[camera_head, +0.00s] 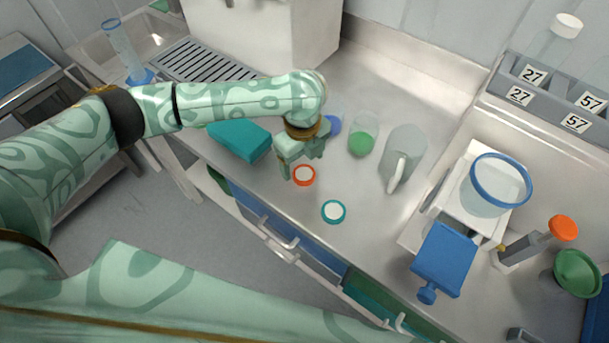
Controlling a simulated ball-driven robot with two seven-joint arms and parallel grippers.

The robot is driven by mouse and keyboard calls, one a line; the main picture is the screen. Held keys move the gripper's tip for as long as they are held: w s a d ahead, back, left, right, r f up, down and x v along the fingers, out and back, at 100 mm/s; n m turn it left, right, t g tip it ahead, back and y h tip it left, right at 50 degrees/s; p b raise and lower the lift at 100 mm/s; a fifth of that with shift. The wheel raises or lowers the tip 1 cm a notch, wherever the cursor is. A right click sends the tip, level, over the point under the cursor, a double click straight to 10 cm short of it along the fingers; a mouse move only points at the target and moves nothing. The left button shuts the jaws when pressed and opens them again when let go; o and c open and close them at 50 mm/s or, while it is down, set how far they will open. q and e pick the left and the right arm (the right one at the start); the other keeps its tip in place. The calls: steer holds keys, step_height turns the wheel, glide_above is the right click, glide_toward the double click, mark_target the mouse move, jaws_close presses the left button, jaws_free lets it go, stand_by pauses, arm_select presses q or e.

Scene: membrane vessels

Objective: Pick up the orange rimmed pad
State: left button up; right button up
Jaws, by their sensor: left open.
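The orange rimmed pad (304,175) is a small round disc with a white middle, lying flat on the steel counter near its front edge. My left gripper (293,172) reaches in from the left and is open, its fingers just above and beside the left edge of the pad. I cannot tell whether a finger touches it. Part of the counter behind the pad is hidden by the gripper. My right gripper is not in view.
A teal rimmed pad (333,212) lies close by to the lower right. A teal box (240,139) sits left of the gripper. A beaker with green contents (362,143) and a clear jug (403,150) stand behind. A blue-rimmed vessel (487,201) stands on the right.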

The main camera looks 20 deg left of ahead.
mark_target(305, 174)
arm_select(q)
steer(key=f+b, duration=0.1)
steer(key=f, duration=0.2)
steer(key=f+b, duration=0.1)
steer(key=f, duration=0.1)
steer(key=shift+w+d+f+b, duration=0.2)
steer(key=shift+w+b, duration=0.1)
steer(key=shift+w, duration=0.05)
steer(key=shift+r, duration=0.1)
steer(key=c, duration=1)
steer(key=shift+c, duration=0.2)
steer(key=shift+r, duration=0.1)
